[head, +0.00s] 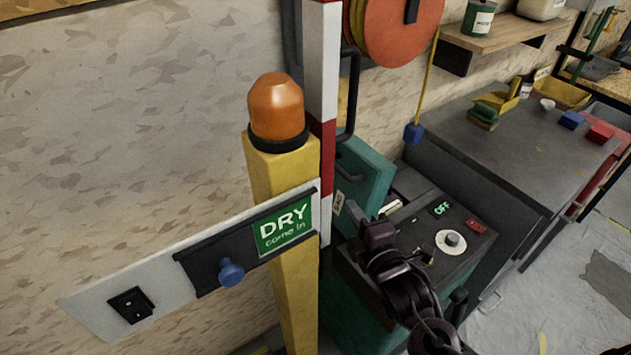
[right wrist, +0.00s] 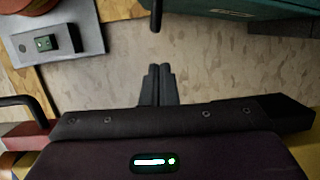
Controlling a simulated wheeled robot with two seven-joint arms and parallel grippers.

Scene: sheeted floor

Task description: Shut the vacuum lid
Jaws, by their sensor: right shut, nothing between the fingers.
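The vacuum (head: 430,235) is a green machine with a dark grey top panel, a lit "OFF" display, a white dial and a red switch. Its teal lid (head: 365,180) stands raised at the back left of the panel, with a dark handle. My right gripper (head: 376,234) is over the left part of the machine, in front of the lid. In the right wrist view its fingers (right wrist: 157,84) are together and hold nothing. A teal surface (right wrist: 270,12) at the top right there looks like part of the vacuum or lid; I cannot tell which. My left gripper is not in view.
A yellow post (head: 292,290) with an orange lamp (head: 276,108) and a "DRY" sign board (head: 170,285) stand left of the vacuum. A red and white pole (head: 322,70) rises close to the lid. A grey workbench (head: 510,130) stands to the right.

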